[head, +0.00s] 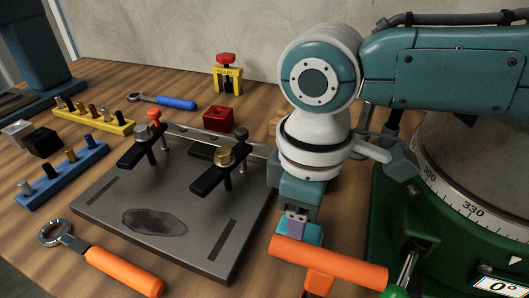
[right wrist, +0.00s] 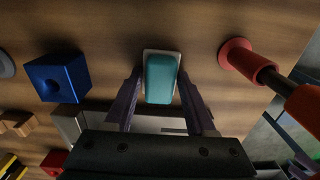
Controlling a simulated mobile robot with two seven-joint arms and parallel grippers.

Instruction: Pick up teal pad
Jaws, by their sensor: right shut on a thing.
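The teal pad (head: 312,236) is a small rounded block, seen in the head view just below my right gripper (head: 296,224), behind an orange handle that hides part of it. In the right wrist view the teal pad (right wrist: 160,78) has a pale backing and sits between the two fingertips of my right gripper (right wrist: 160,90). The fingers are shut on its sides. Whether the pad touches the wooden table cannot be told. My left gripper is not in view.
An orange-handled tool (head: 328,262) stands close in front of the pad. A grey plate with clamps (head: 100,205) lies to the left, and a green rotary base (head: 400,218) to the right. A blue block (right wrist: 57,78) shows in the right wrist view.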

